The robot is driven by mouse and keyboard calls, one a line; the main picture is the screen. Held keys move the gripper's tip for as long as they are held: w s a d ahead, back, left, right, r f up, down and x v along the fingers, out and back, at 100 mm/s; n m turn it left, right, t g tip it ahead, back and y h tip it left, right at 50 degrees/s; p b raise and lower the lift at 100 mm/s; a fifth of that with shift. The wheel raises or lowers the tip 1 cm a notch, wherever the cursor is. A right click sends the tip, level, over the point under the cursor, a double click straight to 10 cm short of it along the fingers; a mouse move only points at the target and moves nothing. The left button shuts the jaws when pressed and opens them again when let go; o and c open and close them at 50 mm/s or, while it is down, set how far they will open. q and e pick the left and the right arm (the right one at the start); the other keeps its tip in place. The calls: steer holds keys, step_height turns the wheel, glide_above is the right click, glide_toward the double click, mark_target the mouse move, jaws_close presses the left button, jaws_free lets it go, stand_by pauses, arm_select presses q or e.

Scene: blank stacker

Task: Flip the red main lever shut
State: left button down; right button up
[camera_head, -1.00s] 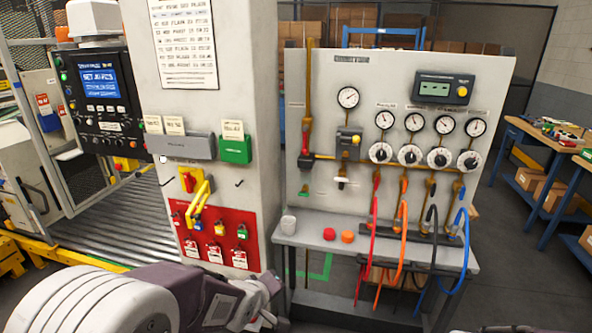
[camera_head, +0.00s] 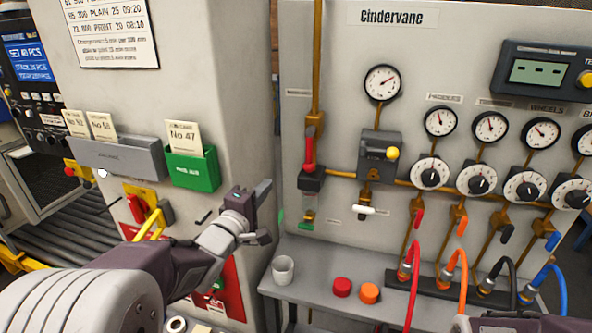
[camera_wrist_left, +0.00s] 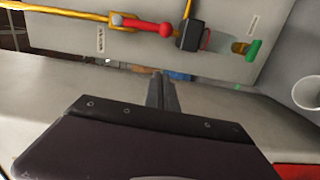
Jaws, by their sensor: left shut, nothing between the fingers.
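The red lever (camera_head: 309,153) sits on the brass vertical pipe at the left side of the grey panel (camera_head: 450,90). Its handle lies in line with the pipe, just above a dark block. In the left wrist view the red lever (camera_wrist_left: 145,24) lies along the pipe near the top, its round end close to the dark block. My left gripper (camera_head: 264,190) is in front of the gap left of the panel, lower and to the left of the lever, and apart from it. Its fingers (camera_wrist_left: 162,88) are shut and empty. My right gripper is out of view.
A ledge (camera_head: 320,258) below the panel holds a white cup (camera_head: 283,269), a red cap (camera_head: 342,287) and an orange cap (camera_head: 369,293). A white pillar with a green card holder (camera_head: 192,170) stands left. Coloured hoses hang at the right. Space before the lever is clear.

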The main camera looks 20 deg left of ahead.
mark_target(310, 150)
arm_select(q)
steer(key=w+d, duration=0.4)
steer(key=w, duration=0.5)
steer(key=shift+w+d+p, duration=0.3)
steer(key=shift+w+d, duration=0.05)
steer(key=shift+w, duration=0.05)
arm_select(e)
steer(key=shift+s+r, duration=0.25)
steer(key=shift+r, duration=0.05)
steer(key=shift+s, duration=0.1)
